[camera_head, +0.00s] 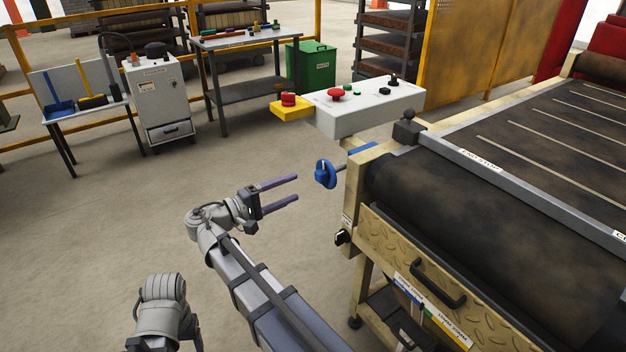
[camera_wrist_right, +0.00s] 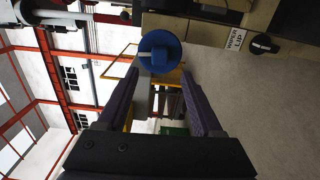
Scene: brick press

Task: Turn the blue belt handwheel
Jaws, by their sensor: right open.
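The blue belt handwheel (camera_head: 325,173) is a small round wheel on the near left corner of the conveyor frame, with a blue part behind it. In the right wrist view the handwheel (camera_wrist_right: 160,52) is ahead, between the lines of the fingers, with a pale bar across its face. My right gripper (camera_head: 298,187) is open and empty, its two purple fingers pointing at the wheel with a gap before it. The fingers (camera_wrist_right: 160,82) show apart in the wrist view. Part of my left arm shows at the bottom left; its gripper is not visible.
The conveyor's dark belt (camera_head: 440,197) and frame fill the right side. A black knob (camera_head: 341,237) sits below the wheel on the frame. A grey control box (camera_head: 368,108) with a red button stands behind the wheel. Open floor lies left of the gripper.

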